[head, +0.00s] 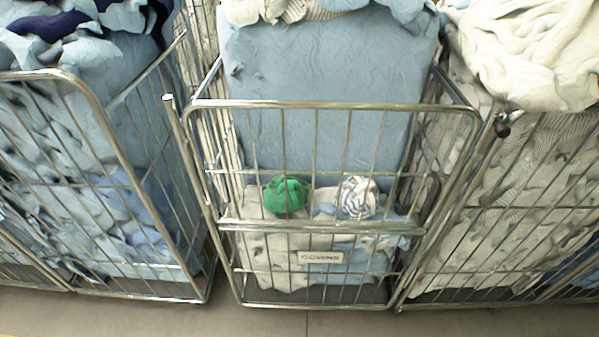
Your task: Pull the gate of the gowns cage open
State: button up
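The gowns cage (191,150) stands in the middle of the head view, a metal wire cage with a small white label (320,257) low on its front. The label's lettering is blurred. Its gate (330,228) is the barred front panel, with a top rail across the middle of the picture, a lower cross rail and a bottom rail near the floor. The gate appears to stand across the cage front. Behind its bars are a large light blue load (320,85), a green bundle (286,195), a striped bundle (356,197) and pale cloth. My gripper is not in view.
A cage of blue cloth (85,85) stands close on the left, and a cage of cream cloth (520,60) stands close on the right. A dark knob-like part (502,128) shows at the right post. Bare floor (250,322) runs along the front.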

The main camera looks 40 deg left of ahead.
aim_at(191, 149)
jog(key=u, duration=1.75)
jog(key=i+j+z, duration=0.1)
jog(key=z, duration=0.25)
jog(key=i, duration=0.05)
